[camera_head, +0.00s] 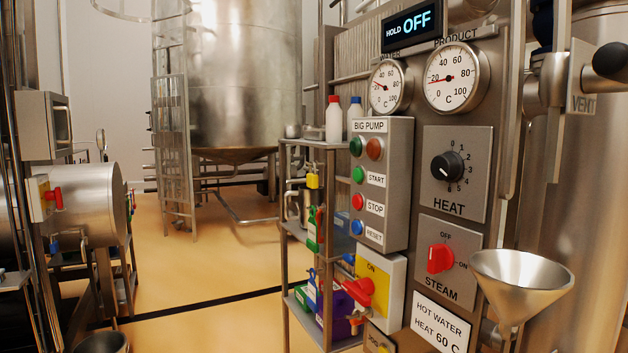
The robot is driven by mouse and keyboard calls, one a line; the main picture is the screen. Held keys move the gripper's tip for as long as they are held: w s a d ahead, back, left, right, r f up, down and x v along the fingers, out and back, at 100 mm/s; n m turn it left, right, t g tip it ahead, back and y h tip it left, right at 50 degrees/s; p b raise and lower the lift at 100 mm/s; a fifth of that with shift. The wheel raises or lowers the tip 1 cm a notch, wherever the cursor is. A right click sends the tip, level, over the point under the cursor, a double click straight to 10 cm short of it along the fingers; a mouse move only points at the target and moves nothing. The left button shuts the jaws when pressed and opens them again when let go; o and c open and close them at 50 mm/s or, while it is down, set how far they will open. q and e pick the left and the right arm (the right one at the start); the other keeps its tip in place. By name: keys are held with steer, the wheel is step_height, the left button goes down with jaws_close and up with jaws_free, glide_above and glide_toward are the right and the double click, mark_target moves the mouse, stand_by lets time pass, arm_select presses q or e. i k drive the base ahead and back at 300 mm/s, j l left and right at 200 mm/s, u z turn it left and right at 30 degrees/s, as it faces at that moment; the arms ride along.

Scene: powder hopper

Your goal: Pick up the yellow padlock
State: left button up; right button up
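The yellow padlock (313,181) is small and sits at the upper middle part of the open metal shelf rack, left of the BIG PUMP panel. It seems to hang at the rack's near side, but how it is held there is too small to tell. Neither of my grippers shows in the head view.
The metal shelf rack (285,240) holds bottles and coloured containers. The BIG PUMP button box (397,240), a yellow switch plate with a red handle (361,290) and a steel funnel (520,277) stand to its right.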

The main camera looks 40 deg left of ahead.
mark_target(312, 179)
steer(key=i+j, duration=0.1)
steer(key=j, duration=0.9)
steer(key=i+j, duration=0.1)
steer(key=j, duration=0.85)
steer(key=z, duration=0.05)
